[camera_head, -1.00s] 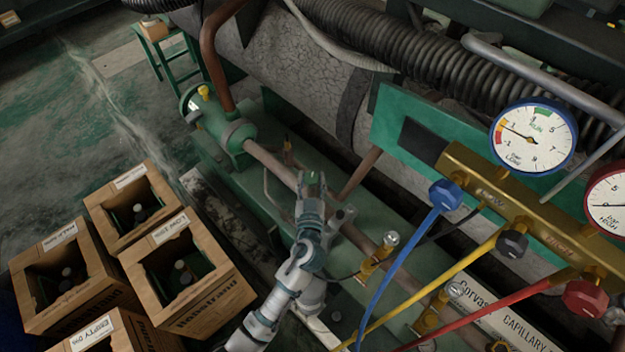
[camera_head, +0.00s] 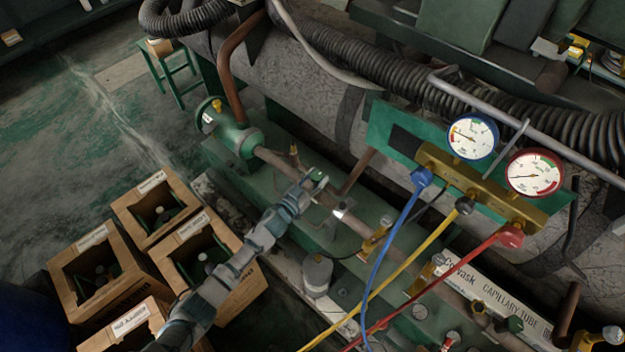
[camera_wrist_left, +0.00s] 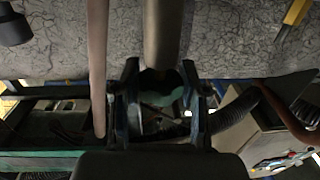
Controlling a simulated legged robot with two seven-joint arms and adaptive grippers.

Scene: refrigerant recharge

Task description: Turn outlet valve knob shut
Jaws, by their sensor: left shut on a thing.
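My left gripper (camera_head: 316,180) reaches in from the lower left and is at the brown pipe (camera_head: 275,160), near a small brass stub (camera_head: 294,155). Its fingers are closed around a small green thing, which also shows between the dark fingers in the left wrist view (camera_wrist_left: 160,85). I cannot tell for sure that this is the outlet valve knob, because the fingers hide most of it. My right gripper is not in view.
Blue (camera_head: 390,235), yellow (camera_head: 405,262) and red hoses hang from the brass gauge manifold (camera_head: 480,190) at the right. A grey canister (camera_head: 317,275) is below my left gripper. Open wooden crates (camera_head: 155,208) stand on the floor at the left.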

